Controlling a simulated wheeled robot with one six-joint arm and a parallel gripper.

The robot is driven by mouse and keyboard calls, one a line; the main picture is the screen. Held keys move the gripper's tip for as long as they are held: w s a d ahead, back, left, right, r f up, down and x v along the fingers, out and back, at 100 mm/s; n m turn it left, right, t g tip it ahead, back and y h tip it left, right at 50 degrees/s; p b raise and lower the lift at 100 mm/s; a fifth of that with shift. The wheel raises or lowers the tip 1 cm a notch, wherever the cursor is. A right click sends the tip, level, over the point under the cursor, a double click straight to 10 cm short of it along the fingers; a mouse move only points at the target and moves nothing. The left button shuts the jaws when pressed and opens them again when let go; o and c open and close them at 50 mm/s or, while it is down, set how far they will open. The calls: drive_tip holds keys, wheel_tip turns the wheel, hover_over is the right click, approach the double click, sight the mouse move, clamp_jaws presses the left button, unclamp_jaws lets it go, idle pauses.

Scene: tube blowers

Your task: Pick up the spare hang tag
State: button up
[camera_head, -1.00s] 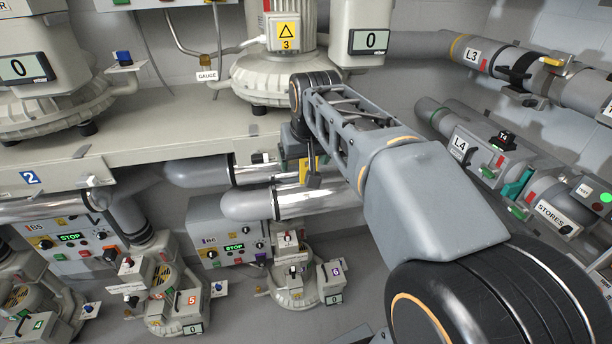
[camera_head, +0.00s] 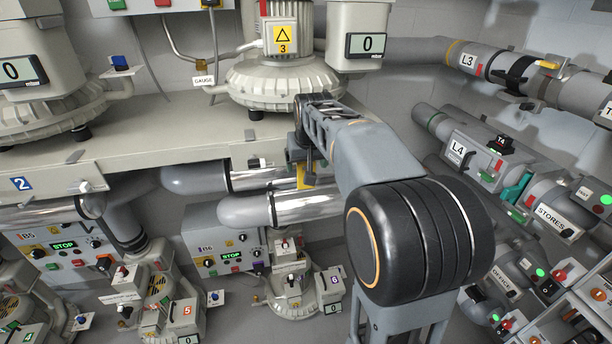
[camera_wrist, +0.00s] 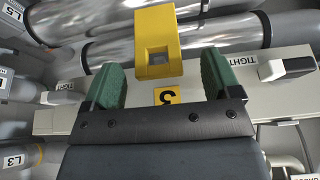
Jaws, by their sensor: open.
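A yellow piece (camera_wrist: 157,38) with a squarish recess at its lower end shows in the wrist view, just beyond and between my fingertips. It may be the spare hang tag; I see no writing on it. A bit of yellow (camera_head: 304,178) also shows in the head view, below the bench edge and partly hidden by my wrist. My gripper (camera_wrist: 160,72) has two green fingers, spread apart with nothing held between them. In the head view my gripper (camera_head: 298,158) is mostly hidden by my own arm, close to the bench's front edge.
A yellow number 3 label (camera_wrist: 167,96) is on the pale bench front (camera_wrist: 140,110) behind the fingers. Shiny pipes (camera_head: 300,205) run below the bench. Blower 3 (camera_head: 285,80) stands above it. A dark clamp knob (camera_wrist: 287,67) sits to the right in the wrist view.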

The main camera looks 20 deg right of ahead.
drive_tip(key=shift+p+x, duration=0.3)
drive_tip(key=shift+x, duration=2.2)
drive_tip(key=shift+s+d, duration=0.1)
drive_tip(key=shift+d, duration=0.05)
drive_tip(key=c, duration=1.1)
drive_tip(key=shift+o, duration=0.2)
drive_tip(key=shift+r, duration=0.15)
drive_tip(key=shift+s+r+b, duration=0.15)
drive_tip(key=shift+s+b, duration=0.05)
drive_tip(key=shift+b, duration=0.1)
drive_tip(key=s+a+b, duration=0.3)
drive_tip(key=s+a, duration=0.1)
drive_tip(key=s, duration=1.3)
drive_tip(key=shift+b, duration=0.3)
